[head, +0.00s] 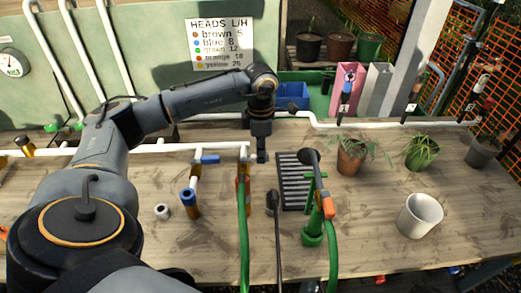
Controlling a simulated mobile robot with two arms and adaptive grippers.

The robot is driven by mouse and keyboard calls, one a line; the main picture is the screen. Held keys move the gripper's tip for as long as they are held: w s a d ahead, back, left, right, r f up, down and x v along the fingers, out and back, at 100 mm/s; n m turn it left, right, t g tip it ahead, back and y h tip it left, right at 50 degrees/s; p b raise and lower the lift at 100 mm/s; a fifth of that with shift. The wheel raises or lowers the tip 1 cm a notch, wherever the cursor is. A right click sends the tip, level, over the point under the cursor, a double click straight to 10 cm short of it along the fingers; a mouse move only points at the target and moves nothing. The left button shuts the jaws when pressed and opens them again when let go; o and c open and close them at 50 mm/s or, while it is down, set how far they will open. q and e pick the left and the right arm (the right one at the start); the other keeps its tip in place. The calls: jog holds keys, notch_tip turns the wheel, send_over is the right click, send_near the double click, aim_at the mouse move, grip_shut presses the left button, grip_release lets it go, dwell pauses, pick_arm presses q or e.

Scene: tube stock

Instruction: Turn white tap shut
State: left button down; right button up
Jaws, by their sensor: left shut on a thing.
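My left gripper (262,154) points straight down over the white pipe at the middle of the bench. It is shut at the white tap (246,152), where a green hose drops from the pipe. The gripper's fingers hide most of the tap's handle, so its angle cannot be told. A second tap with a blue handle (209,159) sits on the pipe to the left. My right gripper is not in view.
A green stand (313,225) with an orange-ended hose and a dark slotted tray (291,183) are right of the gripper. Potted plants (352,155) and a white pot (419,215) stand further right. A sign (222,43) hangs behind. Bare bench lies at the front right.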

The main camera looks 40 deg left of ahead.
pick_arm(q)
jog(key=shift+r, duration=0.1)
jog(key=c, duration=1.3)
grip_release()
notch_tip(320, 180, up, 12)
